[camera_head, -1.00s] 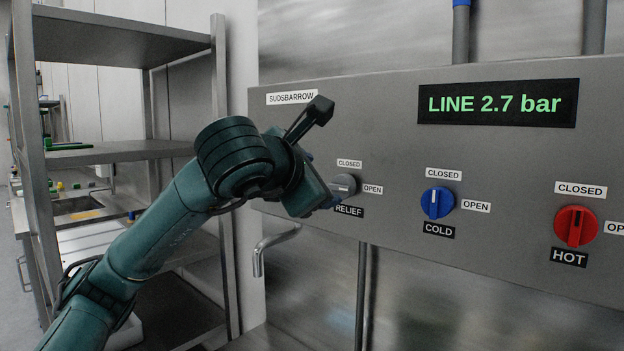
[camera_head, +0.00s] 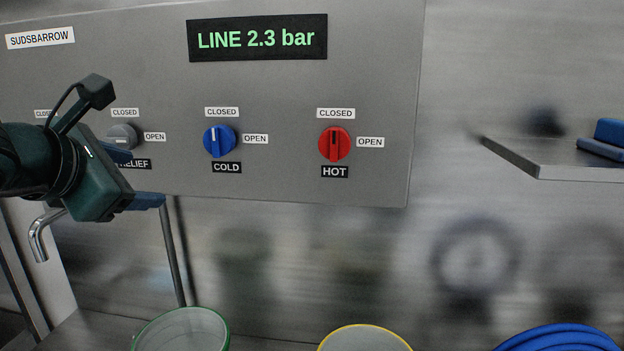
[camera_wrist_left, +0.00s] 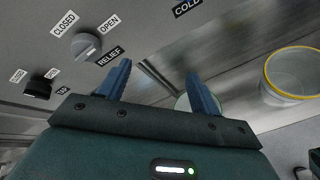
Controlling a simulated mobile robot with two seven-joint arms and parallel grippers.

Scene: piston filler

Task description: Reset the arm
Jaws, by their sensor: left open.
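My left gripper (camera_head: 147,178) is at the left of the head view, in front of the panel and just below the grey relief knob (camera_head: 123,136). Its two blue fingers are apart with nothing between them, as the left wrist view (camera_wrist_left: 160,70) also shows. The relief knob stands clear of the fingers in the wrist view (camera_wrist_left: 86,46); I cannot tell its setting for sure. The blue cold knob (camera_head: 219,140) and red hot knob (camera_head: 334,143) have their marks upright, toward CLOSED. The display (camera_head: 258,38) reads LINE 2.3 bar. My right gripper is not in view.
A bent spout (camera_head: 40,235) and a pipe hang below the panel. A green-rimmed container (camera_head: 186,316), a yellow-rimmed one (camera_head: 364,330) and a blue coil (camera_head: 560,338) are at the bottom. A dark knob (camera_wrist_left: 40,88) is left of relief. A shelf (camera_head: 560,162) juts out right.

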